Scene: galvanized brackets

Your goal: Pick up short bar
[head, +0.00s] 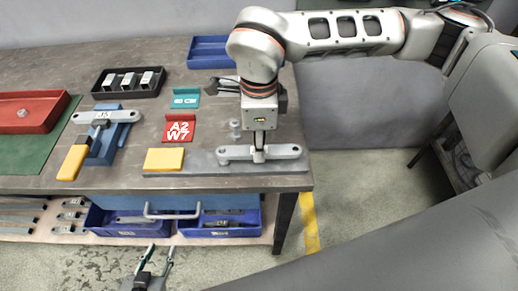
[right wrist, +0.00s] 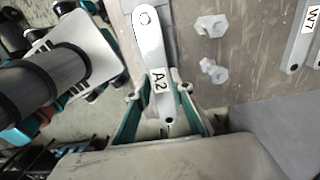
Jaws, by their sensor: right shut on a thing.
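A short grey bar (head: 287,152) with rounded ends sits over a flat grey plate at the table's front right corner. In the right wrist view the bar (right wrist: 149,48) has a hole at one end and a label reading A2. My right gripper (head: 259,155) comes down from above and is shut on the bar near its middle in the head view. In the right wrist view its teal fingers (right wrist: 161,122) lie on both sides of the bar's near end. My left gripper (head: 152,262) is open and empty, low in front of the table.
A yellow block (head: 165,159), a red A2 W7 sign (head: 180,129) and a bolt (head: 235,128) are near. Another bar (head: 120,116) lies on a blue fixture (head: 104,149) at left. Blue bins (head: 221,231) stand below the tabletop. Floor right of the table is clear.

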